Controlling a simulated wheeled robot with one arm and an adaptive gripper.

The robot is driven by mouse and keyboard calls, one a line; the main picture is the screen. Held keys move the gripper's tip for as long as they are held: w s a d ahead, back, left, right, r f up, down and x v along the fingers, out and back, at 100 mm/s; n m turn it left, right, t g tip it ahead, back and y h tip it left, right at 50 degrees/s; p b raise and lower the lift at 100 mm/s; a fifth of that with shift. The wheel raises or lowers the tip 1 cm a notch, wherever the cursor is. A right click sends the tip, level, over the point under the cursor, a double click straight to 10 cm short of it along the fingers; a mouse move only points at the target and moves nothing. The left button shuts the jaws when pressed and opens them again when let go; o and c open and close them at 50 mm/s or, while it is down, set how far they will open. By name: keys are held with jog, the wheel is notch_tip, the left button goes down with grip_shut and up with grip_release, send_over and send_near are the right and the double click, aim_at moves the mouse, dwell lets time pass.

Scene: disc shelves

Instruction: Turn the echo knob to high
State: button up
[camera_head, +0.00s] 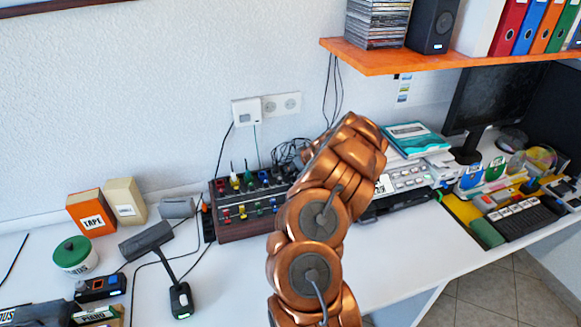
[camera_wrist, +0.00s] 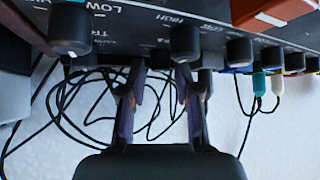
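In the wrist view a dark panel (camera_wrist: 120,22) with printed labels, including LOW and HIGH, runs along the top, and its text appears upside down or mirrored. Black knobs with white marks stand on it: one left knob (camera_wrist: 70,28), one middle knob (camera_wrist: 185,44) and one right knob (camera_wrist: 240,50). I cannot read an echo label. My gripper (camera_wrist: 158,85) has its two fingers apart with a gap between them, just below the middle knob in the picture. No knob is seen clasped. In the head view my arm hides my gripper and part of the wood-sided mixer (camera_head: 232,228).
Tangled black cables (camera_wrist: 95,105) hang behind the panel near the white wall.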

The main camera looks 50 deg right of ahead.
jog(key=shift+w+f, duration=0.2)
jog(key=shift+f, duration=0.1)
grip_shut()
jog(key=shift+a+r, duration=0.1)
jog(key=shift+a, duration=0.15)
jog(key=shift+d, duration=0.1)
